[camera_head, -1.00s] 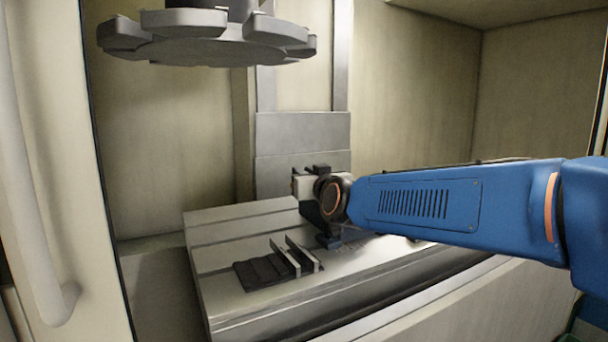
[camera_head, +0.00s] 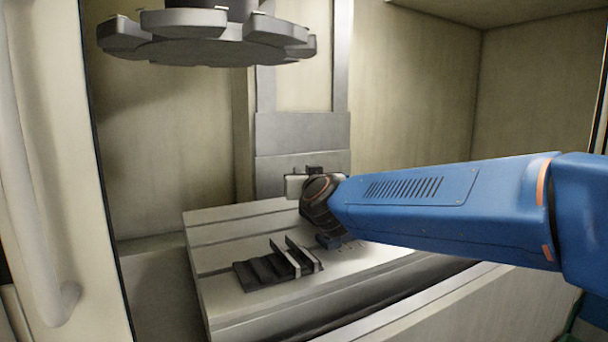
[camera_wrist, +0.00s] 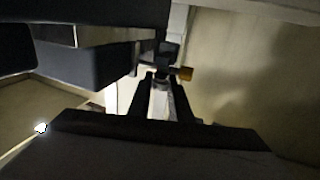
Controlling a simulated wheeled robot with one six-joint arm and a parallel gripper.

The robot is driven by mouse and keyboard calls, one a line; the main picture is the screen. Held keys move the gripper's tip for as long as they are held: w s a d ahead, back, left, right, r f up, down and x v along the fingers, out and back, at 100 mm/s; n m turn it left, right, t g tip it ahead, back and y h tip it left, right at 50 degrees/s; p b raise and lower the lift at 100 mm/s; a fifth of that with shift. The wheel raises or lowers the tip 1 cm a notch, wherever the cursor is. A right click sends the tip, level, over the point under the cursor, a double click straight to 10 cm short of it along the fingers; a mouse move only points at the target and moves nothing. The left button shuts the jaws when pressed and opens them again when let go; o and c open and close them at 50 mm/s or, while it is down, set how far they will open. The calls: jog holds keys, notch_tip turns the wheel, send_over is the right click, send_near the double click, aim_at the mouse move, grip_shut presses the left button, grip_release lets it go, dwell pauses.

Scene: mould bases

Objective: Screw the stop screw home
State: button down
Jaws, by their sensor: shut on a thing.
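My gripper (camera_wrist: 160,82) shows in the wrist view with its two dark fingers drawn close together. A small brass-coloured cylinder (camera_wrist: 185,73), which looks like the stop screw, sits at the fingertips and points right. The exact grip is too dark to see clearly. A dark block (camera_wrist: 165,52) lies just beyond the fingertips. In the head view my wrist hides most of the gripper, and the screw cannot be made out. A small dark blue block (camera_head: 328,241) stands on the machine table (camera_head: 225,238) below my wrist.
A dark ribbed block (camera_head: 262,274) with two upright pale plates (camera_head: 286,256) stands on the table just left of my wrist. A tool carousel (camera_head: 205,45) hangs above at the upper left. The machine door edge (camera_head: 60,170) is at the left. The table's left rear is clear.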

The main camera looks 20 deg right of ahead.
dwell(0.4)
jog(key=c, duration=1.6)
grip_release()
jog(key=shift+s+a, duration=0.3)
jog(key=shift+s, duration=2.6)
jog(key=shift+s+a, duration=0.3)
jog(key=shift+s, duration=2.6)
jog(key=shift+s+a, duration=0.3)
jog(key=shift+s, duration=2.6)
jog(key=shift+s, duration=0.1)
